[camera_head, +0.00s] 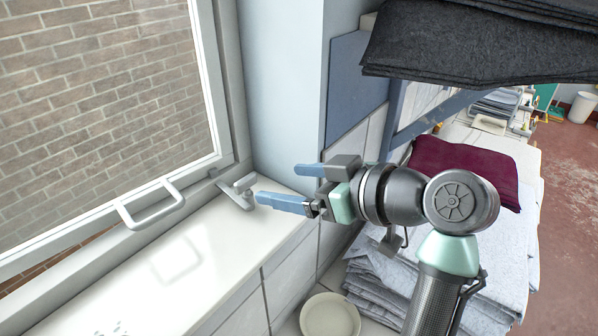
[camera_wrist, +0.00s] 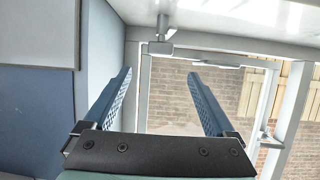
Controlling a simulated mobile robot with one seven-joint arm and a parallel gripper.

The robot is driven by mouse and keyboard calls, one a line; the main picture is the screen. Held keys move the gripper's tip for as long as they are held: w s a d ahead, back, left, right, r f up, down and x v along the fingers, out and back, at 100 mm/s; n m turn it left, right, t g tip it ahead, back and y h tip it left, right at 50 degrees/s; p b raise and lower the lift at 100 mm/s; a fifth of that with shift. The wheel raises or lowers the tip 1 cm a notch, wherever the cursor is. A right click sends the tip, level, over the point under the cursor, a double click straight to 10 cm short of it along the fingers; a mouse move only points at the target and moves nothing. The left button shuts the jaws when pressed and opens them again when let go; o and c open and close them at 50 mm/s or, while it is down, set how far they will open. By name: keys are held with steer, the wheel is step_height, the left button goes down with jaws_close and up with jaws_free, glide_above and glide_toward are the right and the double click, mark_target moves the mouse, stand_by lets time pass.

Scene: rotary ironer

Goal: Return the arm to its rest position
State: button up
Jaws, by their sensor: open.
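My arm reaches in from the lower right in the head view, and my gripper (camera_head: 277,184) points left over the inner end of the white window sill (camera_head: 190,262). Its two blue fingers are spread apart with nothing between them. The fingertips are close to a grey window latch (camera_head: 238,192); I cannot tell whether one touches it. In the wrist view my gripper (camera_wrist: 160,73) is also open and empty, facing the window and a brick wall outside. The window (camera_head: 222,80) has a pale frame and a light bar handle (camera_head: 150,206) at its lower edge.
A dark folded cloth stack (camera_head: 480,45) lies on a shelf above my arm. A maroon cloth (camera_head: 470,168) and pale folded linens (camera_head: 385,275) lie beside and under it. A cream bowl (camera_head: 330,316) sits below the sill.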

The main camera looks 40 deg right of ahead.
steer(key=shift+v, duration=0.8)
steer(key=w+a+r+m+t+h, duration=0.1)
steer(key=w+a+r+t+h, duration=0.2)
steer(key=a+r, duration=0.45)
steer(key=w+a+r+t, duration=0.3)
steer(key=w+a+r, duration=0.3)
steer(key=r, duration=0.2)
steer(key=s+a+r+t+y, duration=0.1)
steer(key=s+a+r+t, duration=0.7)
steer(key=a+r, duration=0.7)
steer(key=shift+s+r+y, duration=0.3)
steer(key=shift+s+r, duration=0.15)
steer(key=shift+s, duration=0.65)
